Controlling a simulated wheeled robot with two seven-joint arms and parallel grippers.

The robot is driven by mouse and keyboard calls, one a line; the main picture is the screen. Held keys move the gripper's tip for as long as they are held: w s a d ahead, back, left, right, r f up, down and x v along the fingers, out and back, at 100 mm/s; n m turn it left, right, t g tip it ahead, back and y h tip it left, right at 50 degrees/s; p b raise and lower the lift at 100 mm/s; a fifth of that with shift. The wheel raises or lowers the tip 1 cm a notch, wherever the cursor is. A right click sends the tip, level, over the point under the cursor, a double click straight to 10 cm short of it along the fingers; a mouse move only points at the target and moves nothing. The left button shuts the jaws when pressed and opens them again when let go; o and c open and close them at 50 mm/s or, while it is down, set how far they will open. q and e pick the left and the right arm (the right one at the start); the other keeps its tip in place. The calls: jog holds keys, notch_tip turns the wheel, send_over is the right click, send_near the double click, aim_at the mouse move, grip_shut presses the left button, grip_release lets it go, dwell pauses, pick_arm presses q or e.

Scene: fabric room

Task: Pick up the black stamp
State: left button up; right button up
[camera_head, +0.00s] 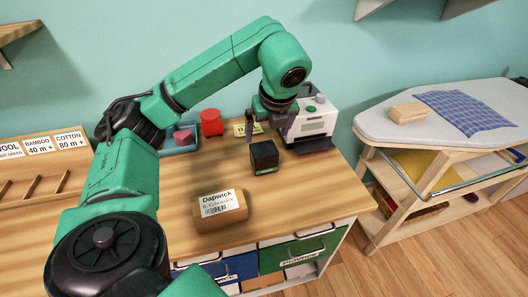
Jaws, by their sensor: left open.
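The black stamp (264,157), a dark block with a green strip near its base, stands on the wooden table (300,190) in the middle of the view. My left gripper (262,128) is open, with its fingers pointing down just above and behind the stamp. A gap seems to remain between fingertips and stamp. My right gripper is not in view.
A white printer (312,121) stands close behind right. A red object (211,122), a blue tray (180,149) and a yellow label (247,130) lie behind. An ironing board (450,142) is at right.

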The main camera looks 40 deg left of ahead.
aim_at(263, 153)
pick_arm(q)
jog(key=x, duration=1.2)
jog(key=shift+s+d+f, duration=0.1)
jog(key=shift+s, duration=0.1)
jog(key=c, duration=1.2)
jog(key=shift+o, duration=0.2)
